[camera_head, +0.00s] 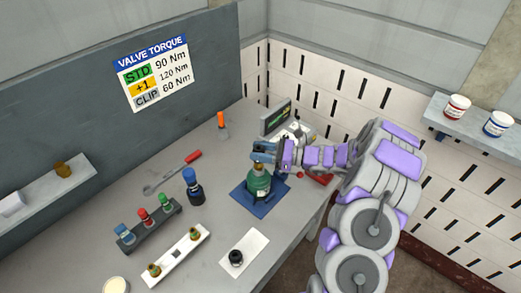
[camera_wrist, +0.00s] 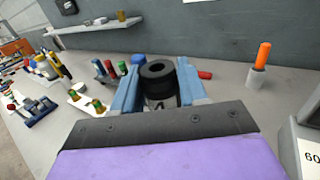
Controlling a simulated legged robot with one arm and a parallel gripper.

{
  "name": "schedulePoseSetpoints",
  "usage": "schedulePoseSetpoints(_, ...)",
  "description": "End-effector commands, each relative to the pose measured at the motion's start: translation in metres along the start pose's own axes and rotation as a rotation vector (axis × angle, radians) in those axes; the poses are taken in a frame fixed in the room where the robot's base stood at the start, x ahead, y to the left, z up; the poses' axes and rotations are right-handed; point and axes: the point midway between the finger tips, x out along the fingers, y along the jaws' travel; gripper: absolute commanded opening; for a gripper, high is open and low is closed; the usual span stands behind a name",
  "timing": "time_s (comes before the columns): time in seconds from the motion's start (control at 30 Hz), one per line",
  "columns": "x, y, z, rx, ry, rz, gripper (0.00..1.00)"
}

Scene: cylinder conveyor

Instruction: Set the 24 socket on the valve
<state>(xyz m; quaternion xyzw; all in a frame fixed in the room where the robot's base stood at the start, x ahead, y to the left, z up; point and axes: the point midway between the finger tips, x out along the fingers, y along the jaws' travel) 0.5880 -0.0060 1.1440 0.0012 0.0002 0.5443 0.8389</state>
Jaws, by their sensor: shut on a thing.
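My gripper (camera_head: 263,156) is above a green cylinder-shaped body (camera_head: 259,184) standing on a blue base plate (camera_head: 246,199); the top of this body, where a valve would sit, is mostly hidden by the gripper. In the wrist view, my gripper (camera_wrist: 155,88) is shut on a black ring-ended piece (camera_wrist: 157,70), which looks like a socket. No size mark is readable on it. Whether the held piece touches the green body cannot be told. Blue, red and green-topped pieces stand in a dark rack (camera_head: 150,227).
A blue and black piece (camera_head: 193,187) stands left of the base plate. A black piece (camera_head: 236,257) sits on a white mat. A white tray (camera_head: 176,256) holds two brass-and-green fittings. A red-handled wrench (camera_head: 178,172) and an orange-handled tool (camera_head: 221,122) are farther back.

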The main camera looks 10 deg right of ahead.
Motion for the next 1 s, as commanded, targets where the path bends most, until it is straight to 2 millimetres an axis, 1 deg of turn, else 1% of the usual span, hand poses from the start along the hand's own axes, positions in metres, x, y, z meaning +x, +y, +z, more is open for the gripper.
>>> schedulePoseSetpoints(1.0,0.000,0.000,-0.024,0.001,0.000,0.001,0.08)
